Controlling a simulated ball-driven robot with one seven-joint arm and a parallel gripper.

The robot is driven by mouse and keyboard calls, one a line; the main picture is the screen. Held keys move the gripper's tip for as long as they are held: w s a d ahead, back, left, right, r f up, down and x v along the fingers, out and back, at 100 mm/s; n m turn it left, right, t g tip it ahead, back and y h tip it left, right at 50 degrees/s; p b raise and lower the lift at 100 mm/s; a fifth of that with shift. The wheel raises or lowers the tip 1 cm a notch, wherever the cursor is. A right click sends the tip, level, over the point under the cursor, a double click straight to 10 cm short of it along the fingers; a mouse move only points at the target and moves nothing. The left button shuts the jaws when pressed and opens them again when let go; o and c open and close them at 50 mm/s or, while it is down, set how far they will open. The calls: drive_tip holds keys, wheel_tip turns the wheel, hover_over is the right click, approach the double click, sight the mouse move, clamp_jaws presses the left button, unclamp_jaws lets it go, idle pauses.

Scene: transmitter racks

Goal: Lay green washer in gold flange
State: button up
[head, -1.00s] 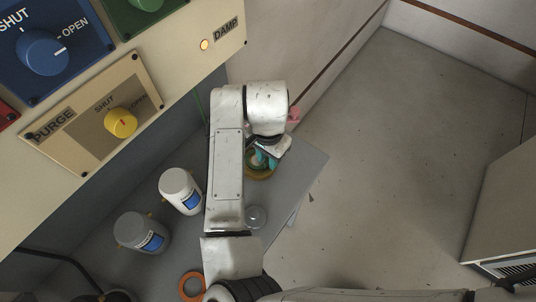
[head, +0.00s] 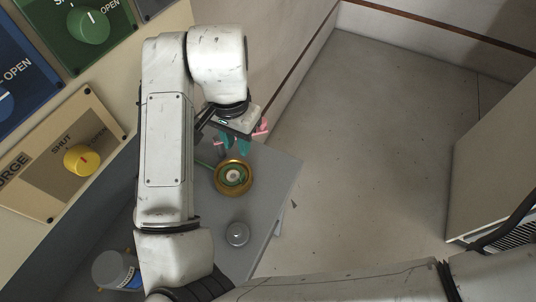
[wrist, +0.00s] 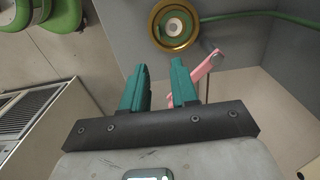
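The gold flange (head: 219,184) stands on the grey bench top, and it also shows at the top of the wrist view (wrist: 156,35). The green washer (head: 225,180) lies inside the flange's ring, around a pale centre; the wrist view also shows it there (wrist: 164,27). Whether it lies fully flat is too small to tell. My gripper (head: 232,145) has teal fingers and hangs just beyond the flange in the head view, apart from it. In the wrist view the fingers (wrist: 158,75) are spread with nothing between them.
A round grey metal piece (head: 237,233) lies on the bench near the flange. A white bottle with a blue label (head: 112,268) stands at lower left. A control panel with a yellow knob (head: 81,160) rises at left. A pink piece (wrist: 206,66) is beside the right finger.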

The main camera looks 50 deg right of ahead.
drive_tip(key=s+d+f+n+t+h, duration=0.2)
drive_tip(key=d+n+h, duration=0.1)
drive_tip(key=d, duration=0.6)
drive_tip(key=s+d+f+n+t+h, duration=0.15)
drive_tip(key=d+n, duration=0.25)
drive_tip(key=d, duration=0.5)
drive_tip(key=s+a+f+n+g+y, duration=0.1)
drive_tip(key=s+a+f+n+y, duration=0.1)
drive_tip(key=s+a+f, duration=0.3)
drive_tip(key=s+a+f+n+g+y, duration=0.1)
drive_tip(key=s+a+f+n, duration=0.3)
drive_tip(key=s+f, duration=0.6)
drive_tip(key=s+a+y, duration=0.1)
drive_tip(key=s+a, duration=0.1)
drive_tip(key=shift+a+n, duration=0.3)
drive_tip(key=shift+n, duration=0.1)
drive_tip(key=shift+g, duration=0.25)
